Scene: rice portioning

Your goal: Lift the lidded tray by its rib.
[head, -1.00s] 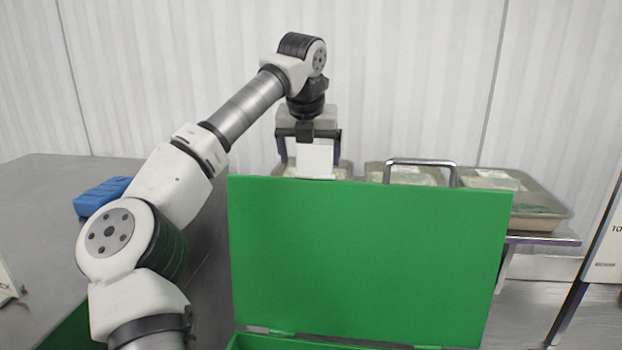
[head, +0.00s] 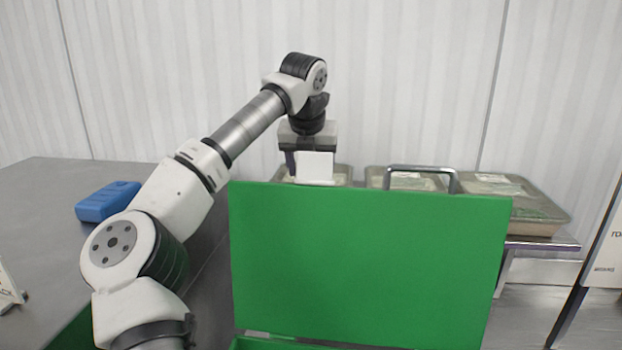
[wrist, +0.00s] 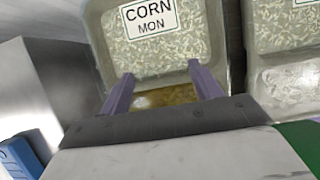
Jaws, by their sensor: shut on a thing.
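The lidded tray (head: 345,173) stands on the far shelf, mostly hidden behind the raised green lid in the head view. In the wrist view the tray (wrist: 140,57) has a clear lid over pale grains and a label reading "CORN MON". My gripper (wrist: 160,72) is over the tray's near part, one purple finger on each side, shut on the tray's rib. The rib itself is hard to make out between the fingers. In the head view my gripper (head: 305,170) points down at the tray, its tips hidden.
The upright green lid (head: 365,260) with a metal handle (head: 422,168) stands in front of the trays. More lidded trays (head: 405,181) (head: 545,215) sit to the right on the shelf (head: 545,242). A blue block (head: 107,201) lies on the grey table at left.

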